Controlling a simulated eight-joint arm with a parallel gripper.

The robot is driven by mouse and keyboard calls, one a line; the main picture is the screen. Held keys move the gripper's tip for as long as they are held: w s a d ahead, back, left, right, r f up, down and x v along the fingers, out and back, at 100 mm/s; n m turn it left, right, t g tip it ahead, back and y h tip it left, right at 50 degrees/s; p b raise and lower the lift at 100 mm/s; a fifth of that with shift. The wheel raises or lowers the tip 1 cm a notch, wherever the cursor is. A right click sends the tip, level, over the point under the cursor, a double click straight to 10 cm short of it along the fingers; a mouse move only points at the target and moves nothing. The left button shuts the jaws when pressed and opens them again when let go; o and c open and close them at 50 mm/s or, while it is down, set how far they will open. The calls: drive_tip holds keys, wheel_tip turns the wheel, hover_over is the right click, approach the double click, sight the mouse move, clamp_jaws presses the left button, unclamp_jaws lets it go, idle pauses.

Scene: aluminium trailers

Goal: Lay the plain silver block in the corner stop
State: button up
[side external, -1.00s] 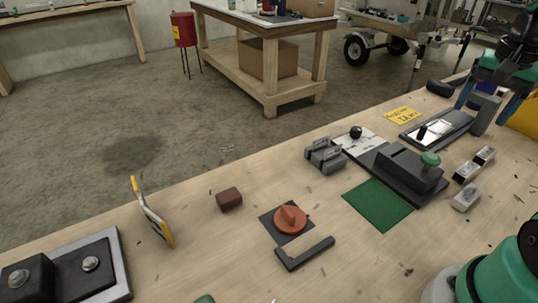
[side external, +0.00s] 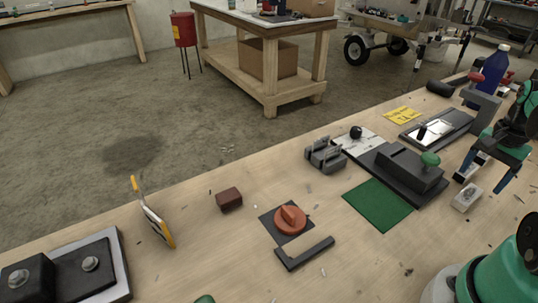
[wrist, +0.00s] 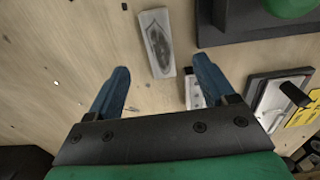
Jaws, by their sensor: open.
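The plain silver block (side external: 467,198) lies on the bench at the right in the side view. My gripper (side external: 484,174) is open and empty above the bench, beside the block. Its two blue fingers stand apart in the wrist view (wrist: 161,68). A dark angled bar, which looks like the corner stop (side external: 305,258), lies in front of the red knob. I see no block in it.
Another black-and-white block (wrist: 194,92) lies near the right finger. A dark fixture with a green knob (side external: 410,172) stands left of the silver block. A green mat (side external: 378,205) and a red knob (side external: 291,219) lie farther left. A blue bottle (side external: 491,70) stands behind.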

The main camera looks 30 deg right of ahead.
sight(469, 194)
drive_tip(key=shift+f, duration=2.6)
clamp_jaws()
